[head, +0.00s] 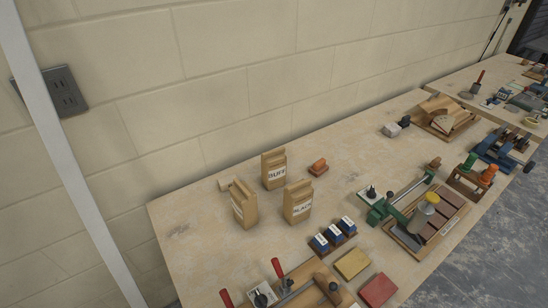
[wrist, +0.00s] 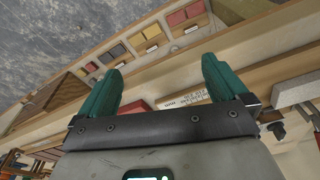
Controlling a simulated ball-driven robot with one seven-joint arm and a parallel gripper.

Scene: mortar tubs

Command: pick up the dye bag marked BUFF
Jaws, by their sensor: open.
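The dye bag marked BUFF (head: 274,168) is a brown paper bag with a white label in dark letters. It stands upright on the workbench (head: 185,228), near the wall end, in the head view. A bag whose label seems to read BLACK (head: 298,205) stands in front of it to the right. No dye bag shows clearly in that view.
Yellow (head: 352,264) and red (head: 378,290) slabs lie near the front edge. Clear bench lies behind the bags. The wrist view shows a shelf with coloured samples (wrist: 177,18).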

